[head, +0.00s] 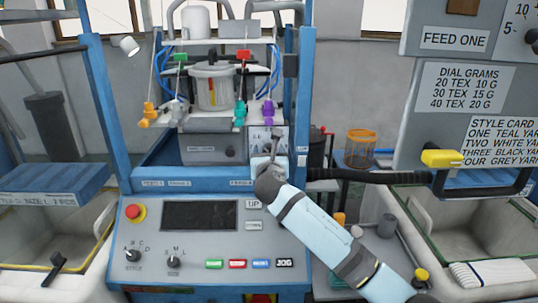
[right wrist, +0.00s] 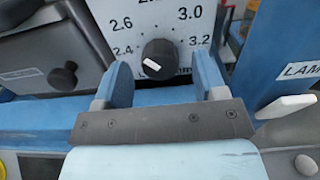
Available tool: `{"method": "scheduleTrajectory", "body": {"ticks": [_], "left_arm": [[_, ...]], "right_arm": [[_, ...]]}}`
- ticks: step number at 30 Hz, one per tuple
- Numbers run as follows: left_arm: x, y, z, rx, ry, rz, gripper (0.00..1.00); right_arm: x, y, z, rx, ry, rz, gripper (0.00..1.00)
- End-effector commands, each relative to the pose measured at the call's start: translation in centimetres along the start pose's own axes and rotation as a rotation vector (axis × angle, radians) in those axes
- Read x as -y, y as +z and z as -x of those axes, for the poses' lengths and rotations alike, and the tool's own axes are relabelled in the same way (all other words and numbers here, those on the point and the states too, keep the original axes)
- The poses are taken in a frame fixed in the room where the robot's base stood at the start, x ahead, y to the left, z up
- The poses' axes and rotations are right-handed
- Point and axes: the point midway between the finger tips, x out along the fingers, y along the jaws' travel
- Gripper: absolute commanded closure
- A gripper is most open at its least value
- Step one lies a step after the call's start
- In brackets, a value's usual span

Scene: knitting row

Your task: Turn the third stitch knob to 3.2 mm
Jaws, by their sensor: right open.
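The stitch knob (right wrist: 162,58) is black and round with a white pointer mark, on a white dial plate (right wrist: 130,12) in the right wrist view. My right gripper (right wrist: 160,72) is open, with one blue finger on each side of the knob in the picture and a gap on both sides. My left gripper is not in view.
A grey box with a black knob (right wrist: 63,76) stands left of the dial. A blue post (right wrist: 275,45) rises on the right, near a white lever (right wrist: 285,106). Below is a control panel (head: 130,265) with a red stop button (head: 136,212).

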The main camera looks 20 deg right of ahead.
Motion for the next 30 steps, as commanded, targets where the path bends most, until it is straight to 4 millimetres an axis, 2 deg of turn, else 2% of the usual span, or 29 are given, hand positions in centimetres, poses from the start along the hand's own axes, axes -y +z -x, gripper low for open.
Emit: {"method": "scheduleTrajectory", "body": {"ticks": [8, 12, 14, 15, 23, 30], "left_arm": [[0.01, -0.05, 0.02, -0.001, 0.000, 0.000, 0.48], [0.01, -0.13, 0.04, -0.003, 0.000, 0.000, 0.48], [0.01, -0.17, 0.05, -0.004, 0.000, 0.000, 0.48], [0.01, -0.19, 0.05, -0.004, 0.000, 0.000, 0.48], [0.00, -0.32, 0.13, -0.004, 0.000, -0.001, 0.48], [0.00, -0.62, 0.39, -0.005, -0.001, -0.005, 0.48]], "right_arm": [[-0.01, -0.01, -0.11, 0.000, 0.000, -0.001, 0.35], [-0.01, -0.02, -0.10, 0.000, 0.000, 0.000, 0.67], [-0.01, -0.02, -0.10, 0.000, 0.000, 0.000, 0.81], [-0.01, -0.02, -0.10, 0.000, 0.000, 0.000, 0.85], [-0.01, -0.01, -0.08, -0.001, 0.001, -0.022, 0.84], [0.00, 0.02, -0.06, -0.002, 0.001, -0.133, 0.84]]}}
